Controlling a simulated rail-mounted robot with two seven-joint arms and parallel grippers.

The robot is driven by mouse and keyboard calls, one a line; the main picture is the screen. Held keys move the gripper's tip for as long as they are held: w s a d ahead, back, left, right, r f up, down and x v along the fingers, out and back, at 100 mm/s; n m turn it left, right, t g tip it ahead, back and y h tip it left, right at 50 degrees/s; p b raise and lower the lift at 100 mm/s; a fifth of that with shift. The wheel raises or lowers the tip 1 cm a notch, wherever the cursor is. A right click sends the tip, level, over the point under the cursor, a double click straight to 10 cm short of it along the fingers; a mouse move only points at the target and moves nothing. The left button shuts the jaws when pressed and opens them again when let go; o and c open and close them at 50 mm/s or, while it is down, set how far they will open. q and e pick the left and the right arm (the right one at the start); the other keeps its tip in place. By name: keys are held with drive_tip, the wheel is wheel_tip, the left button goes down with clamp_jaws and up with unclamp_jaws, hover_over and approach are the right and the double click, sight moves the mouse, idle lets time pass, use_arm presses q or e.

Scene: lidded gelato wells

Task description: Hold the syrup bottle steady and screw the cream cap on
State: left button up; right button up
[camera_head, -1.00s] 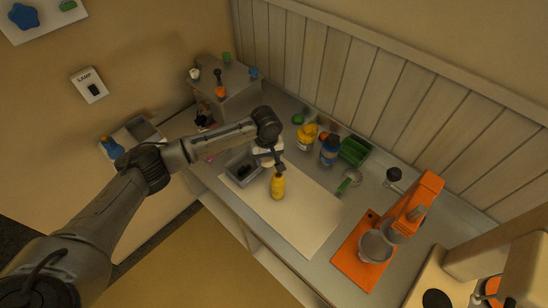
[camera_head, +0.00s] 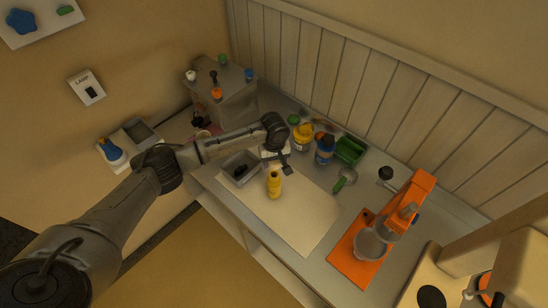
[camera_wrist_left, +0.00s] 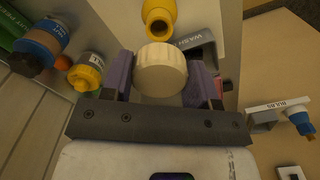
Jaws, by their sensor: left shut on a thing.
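The yellow syrup bottle (camera_head: 274,187) stands upright on the pale mat (camera_head: 312,218). Its open mouth and neck show at the top of the left wrist view (camera_wrist_left: 158,18). My left gripper (camera_head: 286,169) is just beyond and to the right of the bottle's top in the head view. In the left wrist view it is shut on the ribbed cream cap (camera_wrist_left: 161,66), held between its purple finger pads. The cap is apart from the bottle in the picture. My right gripper is not in view, and nothing grips the bottle.
A grey sink-like bin (camera_head: 241,168) is left of the bottle. A yellow jar (camera_head: 303,138), a blue bottle (camera_head: 325,150) and a green crate (camera_head: 351,150) stand behind. An orange machine (camera_head: 409,202) stands right. The mat's front is clear.

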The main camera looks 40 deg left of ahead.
use_arm(q)
drive_tip(key=b, duration=0.2)
hover_over(274, 174)
drive_tip(key=s+d, duration=0.1)
drive_tip(key=shift+s+f, duration=0.1)
drive_tip(key=shift+f, duration=2.6)
drive_tip(key=shift+p, duration=0.55)
drive_tip(key=shift+d+p, duration=0.1)
drive_tip(key=shift+p, duration=0.55)
drive_tip(key=shift+f, duration=0.1)
drive_tip(key=shift+f+b, duration=0.3)
drive_tip(key=shift+f, duration=0.5)
drive_tip(key=shift+f+b, duration=0.3)
drive_tip(key=shift+f, duration=0.5)
drive_tip(key=o, duration=1.1)
